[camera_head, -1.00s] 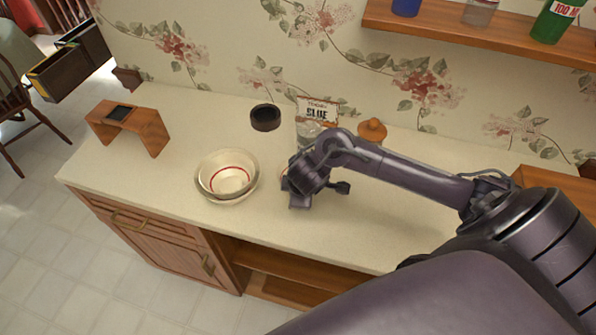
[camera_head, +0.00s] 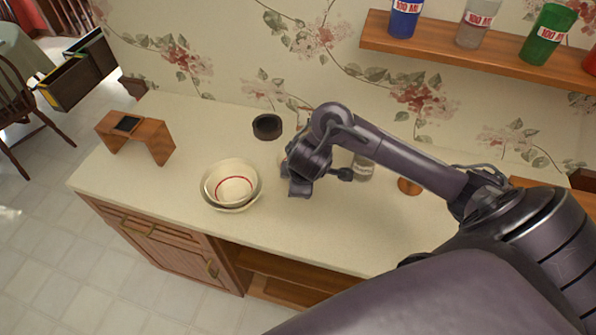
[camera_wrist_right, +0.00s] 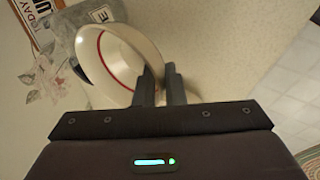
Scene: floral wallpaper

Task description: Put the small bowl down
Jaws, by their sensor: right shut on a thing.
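In the right wrist view, my right gripper (camera_wrist_right: 160,88) is shut on the rim of a cream bowl (camera_wrist_right: 122,58) with a red ring inside. The bowl is tilted; I cannot tell whether its underside touches anything. In the head view, my right gripper (camera_head: 292,180) is over the counter, and its wrist hides nearly all of the held bowl. Left of it, a cream bowl with a red ring (camera_head: 235,187) sits nested in a wider pale bowl (camera_head: 228,207) on the counter. My left gripper is out of view.
The counter (camera_head: 290,225) is clear at its front. A dark round pot (camera_head: 267,127) stands behind the bowls, a wooden stand (camera_head: 155,140) at far left. A glass jar (camera_head: 363,168) and a brown disc (camera_head: 408,187) lie right of the wrist.

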